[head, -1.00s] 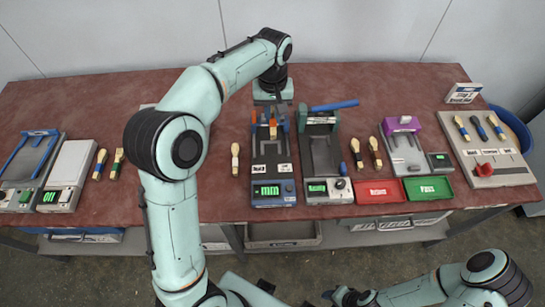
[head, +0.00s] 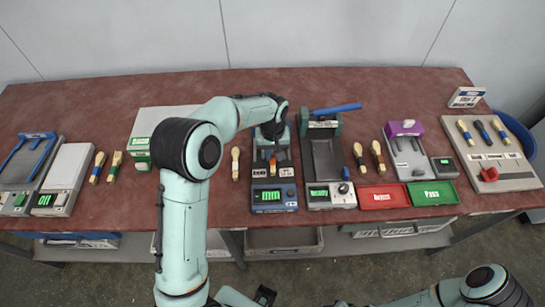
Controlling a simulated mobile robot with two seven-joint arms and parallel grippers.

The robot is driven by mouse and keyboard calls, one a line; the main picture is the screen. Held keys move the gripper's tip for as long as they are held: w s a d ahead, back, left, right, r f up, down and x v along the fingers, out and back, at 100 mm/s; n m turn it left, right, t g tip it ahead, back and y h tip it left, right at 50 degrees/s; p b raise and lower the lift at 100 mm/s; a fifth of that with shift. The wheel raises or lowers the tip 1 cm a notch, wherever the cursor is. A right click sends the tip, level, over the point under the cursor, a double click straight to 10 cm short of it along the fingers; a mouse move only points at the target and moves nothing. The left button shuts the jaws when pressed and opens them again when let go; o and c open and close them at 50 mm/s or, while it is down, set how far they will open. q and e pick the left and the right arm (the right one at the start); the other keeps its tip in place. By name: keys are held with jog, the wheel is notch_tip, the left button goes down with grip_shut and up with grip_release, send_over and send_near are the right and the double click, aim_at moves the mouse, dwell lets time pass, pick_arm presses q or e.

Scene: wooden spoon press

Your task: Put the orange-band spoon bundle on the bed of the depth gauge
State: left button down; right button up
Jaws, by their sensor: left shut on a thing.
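The depth gauge (head: 274,197) is a dark blue device with a green "mm" display, standing at the middle of the bench. The orange-band spoon bundle (head: 272,163) is at its bed, its orange part showing below my gripper. My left gripper (head: 272,142) reaches down over the gauge's far part and is shut on the bundle. The gripper and wrist hide the bundle's upper end, and I cannot tell if it rests on the bed. My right gripper (head: 342,303) barely shows at the bottom edge; its jaws cannot be made out.
A green-topped press (head: 325,160) stands close right of the gauge. Red (head: 383,197) and green (head: 432,193) trays lie at the front right. A loose bundle (head: 235,164) lies left of the gauge. Other bundles and devices stand toward both ends.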

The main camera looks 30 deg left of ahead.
pick_arm(q)
notch_tip(320, 180, down, 2)
jog(key=shift+f, duration=0.15)
jog(key=shift+f, duration=0.15)
jog(key=c, duration=1.1)
grip_release()
jog(key=shift+r, duration=0.35)
notch_tip(320, 180, up, 12)
jog(key=shift+f+p, duration=0.15)
jog(key=shift+p, duration=0.3)
